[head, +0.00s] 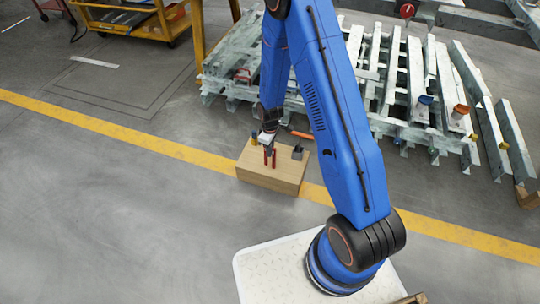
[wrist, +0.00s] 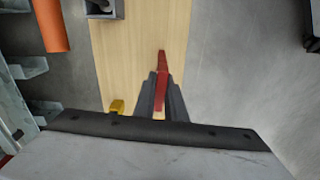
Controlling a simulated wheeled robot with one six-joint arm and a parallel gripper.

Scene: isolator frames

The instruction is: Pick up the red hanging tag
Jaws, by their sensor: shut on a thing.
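The red hanging tag (wrist: 161,75) is a narrow red strip between the dark fingers of my gripper (wrist: 161,100) in the wrist view. The fingers are shut on it, and its far end sticks out past them over the wooden box top. In the head view my gripper (head: 268,146) points down over the wooden box (head: 270,177), with red parts (head: 273,158) showing just below it. I cannot tell whether the tag touches the box top or hangs a little above it.
On the box are a yellow item (wrist: 116,107), a dark grey holder (head: 297,153) and an orange-handled item (head: 301,135). Stacked galvanised steel frames (head: 400,85) stand behind. A yellow cart (head: 150,20) is at the back left. The floor at left is clear.

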